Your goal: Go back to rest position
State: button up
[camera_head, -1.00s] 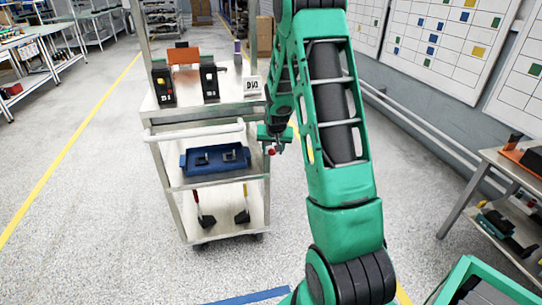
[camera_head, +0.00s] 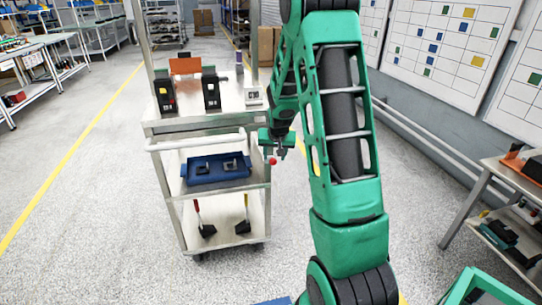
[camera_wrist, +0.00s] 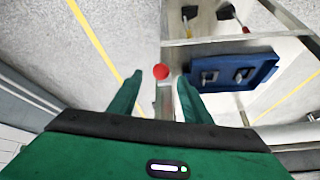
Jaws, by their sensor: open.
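My gripper (camera_head: 276,148) hangs at the right side of the white trolley (camera_head: 205,138), near the height of its handle and middle shelf. In the wrist view the two fingers of my gripper (camera_wrist: 162,92) stand apart. A small red round thing (camera_wrist: 161,72) shows in the gap between the fingertips, and it also shows just below the gripper in the head view (camera_head: 272,160). I cannot tell whether it touches the fingers. My green arm rises through the middle of the head view and hides part of the trolley's right side.
The trolley carries two black devices (camera_head: 211,90) and an orange part (camera_head: 185,65) on top. A blue tray (camera_head: 218,180) sits on its middle shelf, seen also in the wrist view (camera_wrist: 257,82). A table (camera_head: 513,172) stands at the right. Floor is clear left of the trolley.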

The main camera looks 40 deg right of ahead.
jog(key=s+a+r+g+y, duration=0.1)
jog(key=s+a+r, duration=0.3)
jog(key=s, duration=0.8)
jog(key=s+a+r+n+g+y, duration=0.1)
jog(key=s+a+r, duration=0.4)
jog(key=s, duration=0.8)
jog(key=s+a+r+g+y, duration=0.1)
jog(key=s+a+r+g, duration=0.1)
jog(key=s+a+r, duration=0.3)
jog(key=s+a, duration=0.3)
jog(key=s, duration=0.4)
jog(key=shift+s+n+g, duration=0.3)
jog(key=shift+n+g, duration=0.1)
jog(key=shift+w+a+f, duration=0.1)
jog(key=shift+w+f, duration=0.2)
jog(key=shift+w, duration=0.3)
